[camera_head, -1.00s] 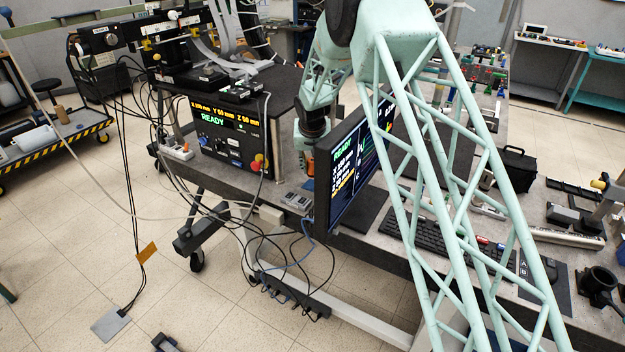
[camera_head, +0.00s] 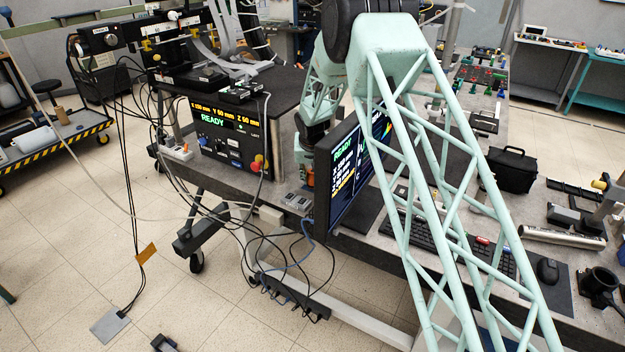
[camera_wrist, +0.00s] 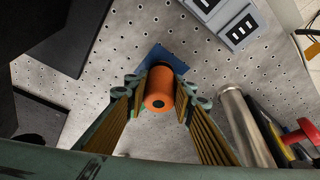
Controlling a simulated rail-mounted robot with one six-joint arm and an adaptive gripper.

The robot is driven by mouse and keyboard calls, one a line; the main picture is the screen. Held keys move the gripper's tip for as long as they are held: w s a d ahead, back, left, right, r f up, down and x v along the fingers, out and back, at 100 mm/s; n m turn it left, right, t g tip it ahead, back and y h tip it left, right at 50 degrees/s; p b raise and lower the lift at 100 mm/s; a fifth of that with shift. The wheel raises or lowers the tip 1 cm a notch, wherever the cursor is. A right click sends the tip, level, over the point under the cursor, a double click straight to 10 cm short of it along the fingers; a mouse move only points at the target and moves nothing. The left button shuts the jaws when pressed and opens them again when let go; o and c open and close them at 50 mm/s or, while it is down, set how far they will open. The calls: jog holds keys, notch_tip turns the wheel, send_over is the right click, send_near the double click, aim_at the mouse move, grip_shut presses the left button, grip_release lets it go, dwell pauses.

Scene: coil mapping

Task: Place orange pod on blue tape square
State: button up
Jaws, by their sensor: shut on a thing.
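The orange pod (camera_wrist: 159,88), a cylinder, is between the two fingers of my gripper (camera_wrist: 160,98) in the wrist view, and the fingers are shut on it. The blue tape square (camera_wrist: 152,62) lies on the perforated metal table top just beyond the pod, which covers part of it. I cannot tell whether the pod touches the tape. In the head view my gripper (camera_head: 306,168) is low over the table, partly hidden by the monitor; the tape square does not show there.
A grey box with dark slots (camera_wrist: 236,26) is at the upper right. In the head view the monitor (camera_head: 340,185) stands close beside my gripper, and a black control box (camera_head: 230,140) is at its left.

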jog(key=shift+f, duration=0.25)
jog(key=o, duration=0.9)
jog(key=shift+r, duration=0.2)
jog(key=shift+v, duration=0.8)
jog(key=shift+p+v, duration=0.45)
jog(key=shift+v, duration=4.7)
